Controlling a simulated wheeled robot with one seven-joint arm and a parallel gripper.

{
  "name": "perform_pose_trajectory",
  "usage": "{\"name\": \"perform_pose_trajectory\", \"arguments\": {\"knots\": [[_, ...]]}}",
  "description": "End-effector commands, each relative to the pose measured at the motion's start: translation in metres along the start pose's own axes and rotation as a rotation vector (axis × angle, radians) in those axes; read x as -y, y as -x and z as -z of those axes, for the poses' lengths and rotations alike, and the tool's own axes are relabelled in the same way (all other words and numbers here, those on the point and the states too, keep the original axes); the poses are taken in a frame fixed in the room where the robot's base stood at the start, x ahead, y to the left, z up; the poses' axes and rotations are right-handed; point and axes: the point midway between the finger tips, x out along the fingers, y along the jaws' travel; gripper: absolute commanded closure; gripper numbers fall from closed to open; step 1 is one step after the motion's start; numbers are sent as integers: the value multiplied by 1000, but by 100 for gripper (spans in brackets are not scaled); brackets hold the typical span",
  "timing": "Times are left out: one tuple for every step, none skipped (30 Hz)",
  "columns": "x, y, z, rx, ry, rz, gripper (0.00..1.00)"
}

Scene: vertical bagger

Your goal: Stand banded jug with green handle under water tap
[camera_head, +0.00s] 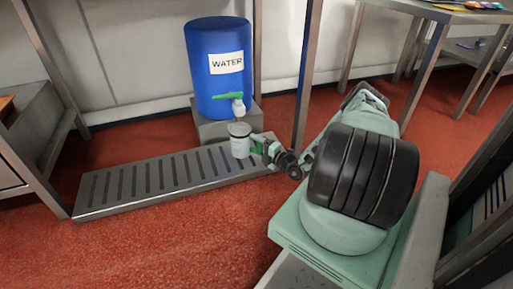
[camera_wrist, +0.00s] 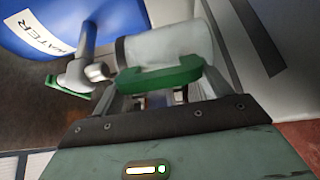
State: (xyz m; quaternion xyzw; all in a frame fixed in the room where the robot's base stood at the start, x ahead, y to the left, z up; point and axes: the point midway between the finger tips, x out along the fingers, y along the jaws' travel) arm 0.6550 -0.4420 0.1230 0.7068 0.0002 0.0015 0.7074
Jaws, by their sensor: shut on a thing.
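The jug (camera_head: 240,146) is pale, with a greyer top, and looks upright over the slotted metal platform. I cannot tell whether its base touches the platform. Its mouth shows just below the tap (camera_head: 237,106), which has a green lever (camera_head: 227,96). My gripper (camera_head: 262,148) comes from the right and is shut on the jug's green handle. In the wrist view, the handle (camera_wrist: 160,79) crosses in front of the fingers, and the jug body (camera_wrist: 165,46) lies beyond it. The tap (camera_wrist: 84,68) is close to the jug's mouth end there.
The blue water barrel (camera_head: 218,70) stands on a grey block (camera_head: 213,130) behind the platform (camera_head: 110,187). A metal post (camera_head: 307,80) rises just right of the jug. A table (camera_head: 440,14) stands at back right. Red floor (camera_head: 180,245) in front is clear.

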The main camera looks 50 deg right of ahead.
Motion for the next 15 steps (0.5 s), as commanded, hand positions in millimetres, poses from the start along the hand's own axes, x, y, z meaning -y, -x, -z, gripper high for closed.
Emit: {"name": "perform_pose_trajectory", "arguments": {"knots": [[1,0,0,0,0,-1,50],[1,0,0,0,0,-1,50],[2,0,0,0,0,-1,50],[3,0,0,0,0,-1,50],[3,0,0,1,0,-1,50],[4,0,0,1,0,-1,50],[5,0,0,1,0,-1,50],[5,0,0,1,0,-1,50],[6,0,0,1,0,-1,50],[7,0,0,1,0,-1,50],[7,0,0,1,0,-1,50],[8,0,0,1,0,-1,50],[8,0,0,1,0,-1,50],[9,0,0,1,0,-1,50],[10,0,0,1,0,-1,50]]}}
